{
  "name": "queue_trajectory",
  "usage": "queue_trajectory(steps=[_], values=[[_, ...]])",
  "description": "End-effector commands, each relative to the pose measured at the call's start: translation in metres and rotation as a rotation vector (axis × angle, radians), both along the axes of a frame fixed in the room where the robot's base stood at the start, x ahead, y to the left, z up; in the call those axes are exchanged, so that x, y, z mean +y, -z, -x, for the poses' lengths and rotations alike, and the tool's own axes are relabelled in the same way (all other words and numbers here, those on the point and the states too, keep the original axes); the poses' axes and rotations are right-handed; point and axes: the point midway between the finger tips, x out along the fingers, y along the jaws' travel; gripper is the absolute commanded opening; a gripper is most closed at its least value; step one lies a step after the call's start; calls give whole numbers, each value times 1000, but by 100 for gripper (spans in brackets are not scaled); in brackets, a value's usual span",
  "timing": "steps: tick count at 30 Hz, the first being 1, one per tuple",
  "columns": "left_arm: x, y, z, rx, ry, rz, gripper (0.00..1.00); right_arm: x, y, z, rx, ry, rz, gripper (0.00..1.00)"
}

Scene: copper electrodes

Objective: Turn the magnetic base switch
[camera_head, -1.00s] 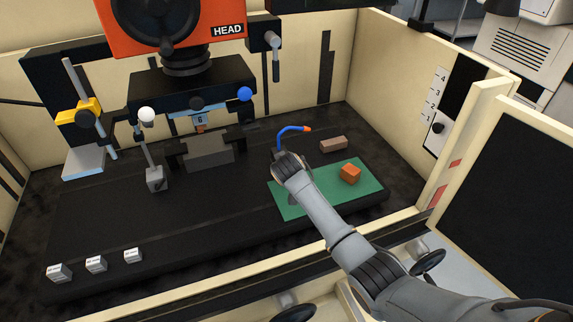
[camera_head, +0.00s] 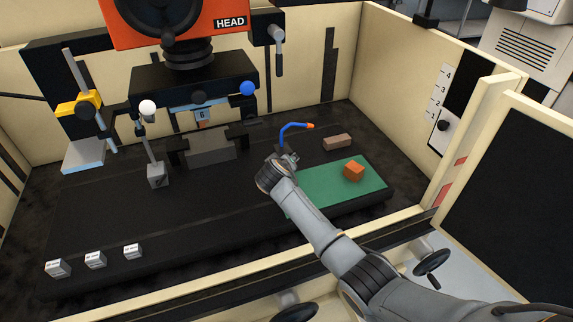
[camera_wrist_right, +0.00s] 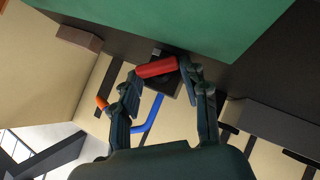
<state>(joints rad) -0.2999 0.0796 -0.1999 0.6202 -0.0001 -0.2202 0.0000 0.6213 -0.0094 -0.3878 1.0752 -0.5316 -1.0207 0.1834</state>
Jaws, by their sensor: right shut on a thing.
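The magnetic base is a dark block (camera_wrist_right: 160,84) in the right wrist view, with a red switch handle (camera_wrist_right: 157,67) across it. A bent blue hose (camera_wrist_right: 150,115) with an orange tip rises from the base; the hose also shows in the head view (camera_head: 290,128). My right gripper (camera_wrist_right: 160,72) has its two fingers at either end of the red handle and is shut on it. In the head view my right wrist hides most of the base, and the red handle cannot be made out. My left gripper is not in view.
A green mat (camera_head: 325,190) with an orange block (camera_head: 354,170) lies beside the base. A brown block (camera_head: 337,142) lies behind. A grey vise (camera_head: 210,148) stands to the left under the machine head (camera_head: 185,20). Several small white-labelled blocks (camera_head: 95,260) line the table's front left.

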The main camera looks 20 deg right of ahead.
Motion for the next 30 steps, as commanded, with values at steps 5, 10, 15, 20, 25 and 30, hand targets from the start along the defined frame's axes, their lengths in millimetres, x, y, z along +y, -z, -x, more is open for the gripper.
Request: queue_trajectory(steps=[5,10,15,20,25,30], values=[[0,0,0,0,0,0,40,0,-2,-1,-3,-1,-1,68],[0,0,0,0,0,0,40,0,-1,0,-2,-1,-1,68],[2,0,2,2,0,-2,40,1,-1,1,-2,-1,-1,68],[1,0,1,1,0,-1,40,6,-8,9,-3,-2,-2,68],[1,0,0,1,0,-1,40,15,-23,29,-4,-2,-4,68],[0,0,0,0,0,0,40,26,-41,52,-3,-3,-4,68]])
